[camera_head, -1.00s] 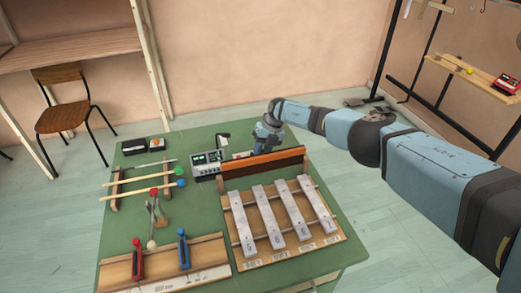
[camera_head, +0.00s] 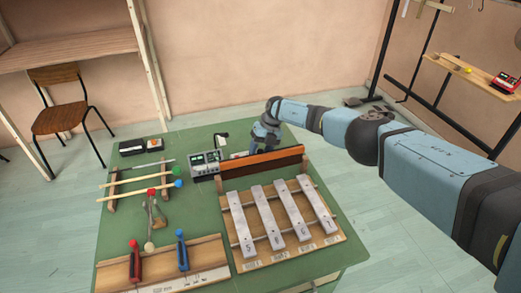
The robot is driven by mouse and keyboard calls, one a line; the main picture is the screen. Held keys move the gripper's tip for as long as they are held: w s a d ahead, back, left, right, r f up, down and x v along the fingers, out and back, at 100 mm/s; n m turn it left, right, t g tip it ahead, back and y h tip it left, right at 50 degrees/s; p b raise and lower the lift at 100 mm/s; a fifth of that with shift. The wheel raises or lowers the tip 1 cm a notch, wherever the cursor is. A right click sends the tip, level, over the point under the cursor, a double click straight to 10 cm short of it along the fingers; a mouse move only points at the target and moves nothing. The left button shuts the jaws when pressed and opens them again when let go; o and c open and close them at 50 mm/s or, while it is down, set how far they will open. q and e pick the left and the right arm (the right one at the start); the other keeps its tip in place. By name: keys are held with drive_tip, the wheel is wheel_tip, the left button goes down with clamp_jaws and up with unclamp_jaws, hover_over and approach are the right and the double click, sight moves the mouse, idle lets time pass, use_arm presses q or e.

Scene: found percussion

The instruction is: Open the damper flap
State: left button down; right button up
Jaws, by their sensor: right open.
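The damper flap looks like the long brown wooden board (camera_head: 270,161) standing along the back edge of the metal-bar instrument. It stands roughly upright behind the bars. Several grey metal bars (camera_head: 270,218) lie on the wooden frame (camera_head: 290,255) in front of it, uncovered. My right gripper (camera_head: 254,150) is behind the board near its left half, partly hidden by the board and by its own wrist. Its fingertips are too small to make out, and I cannot tell whether it touches the board. My left gripper is not in view.
A grey box with a display (camera_head: 206,163) stands close left of my right gripper. A mallet rack (camera_head: 140,186) and a wooden board with red and blue clamps (camera_head: 160,265) fill the left of the green table (camera_head: 200,215). A black case (camera_head: 131,147) lies at the back left.

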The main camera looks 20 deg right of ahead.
drive_tip(key=v, duration=1.3)
drive_tip(key=shift+d+r, duration=0.15)
drive_tip(key=shift+r, duration=0.15)
drive_tip(key=shift+w, duration=0.1)
